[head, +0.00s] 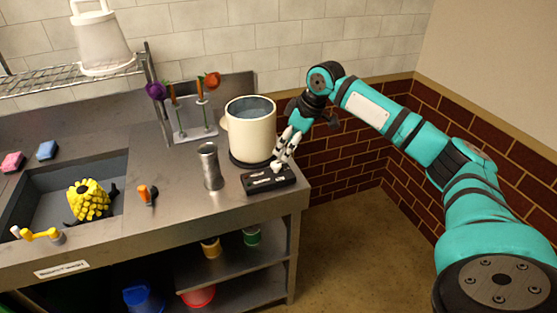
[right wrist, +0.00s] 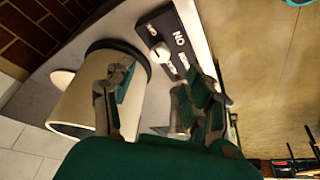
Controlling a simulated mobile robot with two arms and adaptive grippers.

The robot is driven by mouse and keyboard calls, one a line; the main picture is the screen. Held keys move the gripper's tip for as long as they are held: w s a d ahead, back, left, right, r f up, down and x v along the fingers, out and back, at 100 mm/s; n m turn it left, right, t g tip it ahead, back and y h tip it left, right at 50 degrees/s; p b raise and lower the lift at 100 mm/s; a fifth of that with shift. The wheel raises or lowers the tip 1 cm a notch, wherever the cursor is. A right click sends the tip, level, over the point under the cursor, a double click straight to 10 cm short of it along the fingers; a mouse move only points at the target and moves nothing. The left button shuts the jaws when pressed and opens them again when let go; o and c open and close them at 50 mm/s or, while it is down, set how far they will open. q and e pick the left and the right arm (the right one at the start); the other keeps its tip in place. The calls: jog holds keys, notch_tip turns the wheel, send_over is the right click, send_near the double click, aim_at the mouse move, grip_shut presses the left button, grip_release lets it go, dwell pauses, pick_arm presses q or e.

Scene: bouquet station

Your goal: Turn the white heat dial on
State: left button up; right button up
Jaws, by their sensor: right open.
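The white heat dial (head: 277,166) sits on top of a black control box (head: 257,186) at the counter's right front corner. In the right wrist view the dial (right wrist: 158,52) is a round white knob on the black box, which bears "ON" lettering (right wrist: 179,38). My right gripper (head: 284,148) points down just above the dial, with its fingers apart. In the right wrist view the gripper (right wrist: 153,86) is open and empty, and the dial lies beyond its fingertips. I cannot tell whether a fingertip touches the dial. My left gripper is out of view.
A cream pot (head: 249,133) with water stands on a black plate behind the box, close to my right gripper. A grey metal cylinder (head: 210,166) stands left of the box. A stem rack (head: 193,130), an orange-handled tool (head: 147,194) and a sink (head: 50,200) lie farther left.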

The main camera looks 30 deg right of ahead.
aim_at(276, 164)
jog(key=x, duration=0.7)
jog(key=shift+w+a+f, duration=0.1)
jog(key=shift+f, duration=0.15)
grip_shut()
jog(key=shift+r+m+p, duration=0.25)
jog(key=shift+m+p, duration=0.15)
jog(key=shift+p, duration=0.75)
jog(key=m+h+p, duration=0.1)
jog(key=m+p, duration=0.2)
jog(key=p, duration=0.2)
jog(key=m+h+p, duration=0.1)
jog(key=m+p, duration=0.2)
jog(key=p, duration=0.1)
jog(key=m+h+p, duration=0.2)
jog(key=m+p, duration=0.2)
jog(key=p, duration=0.1)
jog(key=shift+a+p, duration=0.3)
jog(key=shift+a, duration=0.1)
jog(key=m+h+p, duration=0.1)
jog(key=m+p, duration=0.1)
jog(key=m, duration=0.1)
jog(key=shift+a+m, duration=0.1)
jog(key=shift+m, duration=0.2)
jog(key=shift+w+f+m+g+h+p, duration=0.15)
jog(key=shift+m+g+h+p, duration=0.5)
jog(key=shift+m, duration=1.15)
